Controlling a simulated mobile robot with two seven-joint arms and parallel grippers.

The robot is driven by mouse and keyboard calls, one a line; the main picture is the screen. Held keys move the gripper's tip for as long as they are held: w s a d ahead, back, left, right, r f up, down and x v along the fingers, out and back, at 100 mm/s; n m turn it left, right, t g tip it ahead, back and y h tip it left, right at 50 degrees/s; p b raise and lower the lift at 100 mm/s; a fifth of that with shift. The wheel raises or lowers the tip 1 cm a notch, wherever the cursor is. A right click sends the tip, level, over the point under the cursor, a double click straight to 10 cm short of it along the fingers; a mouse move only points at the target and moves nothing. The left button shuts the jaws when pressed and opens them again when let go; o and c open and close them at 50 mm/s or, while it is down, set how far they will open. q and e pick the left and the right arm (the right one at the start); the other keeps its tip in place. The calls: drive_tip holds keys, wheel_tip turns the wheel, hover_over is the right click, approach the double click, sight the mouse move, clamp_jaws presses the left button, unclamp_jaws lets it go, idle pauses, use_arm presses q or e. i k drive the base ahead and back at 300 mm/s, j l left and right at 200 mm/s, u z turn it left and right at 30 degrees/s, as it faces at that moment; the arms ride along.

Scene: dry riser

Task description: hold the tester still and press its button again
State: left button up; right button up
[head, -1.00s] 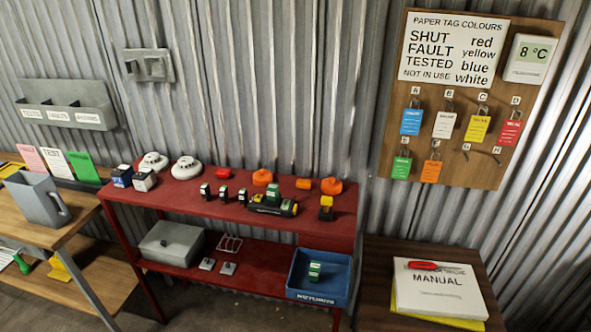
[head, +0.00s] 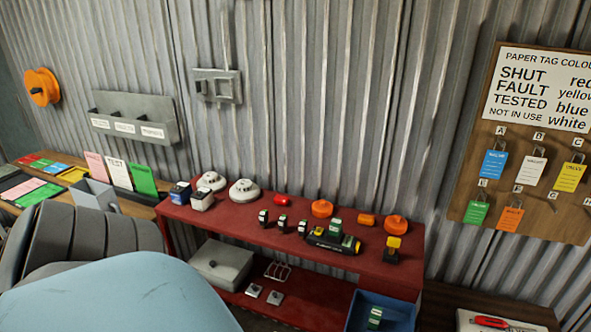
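A black device with green and yellow parts (head: 333,241), which may be the tester, lies on the red bench top (head: 240,221). A green and white block is on or just behind it; I cannot tell which. I cannot make out a button at this size. My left arm seems to fill the lower left as a pale blue shell and a grey ribbed part, but its gripper is out of the picture. My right gripper is not in view either. No gripper is seen touching the device.
Small green-and-black blocks (head: 263,218), orange round caps (head: 321,208) and white domes (head: 244,190) share the bench top. A grey box (head: 221,263) and a blue bin (head: 381,309) are below. The tag board (head: 530,205) hangs at right.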

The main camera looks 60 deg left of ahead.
sight(319, 231)
drive_tip(key=k+j, duration=0.1)
drive_tip(key=j, duration=0.6)
drive_tip(key=k+j, duration=0.1)
drive_tip(key=j, duration=0.65)
drive_tip(key=k+j, duration=0.1)
drive_tip(key=j, duration=0.6)
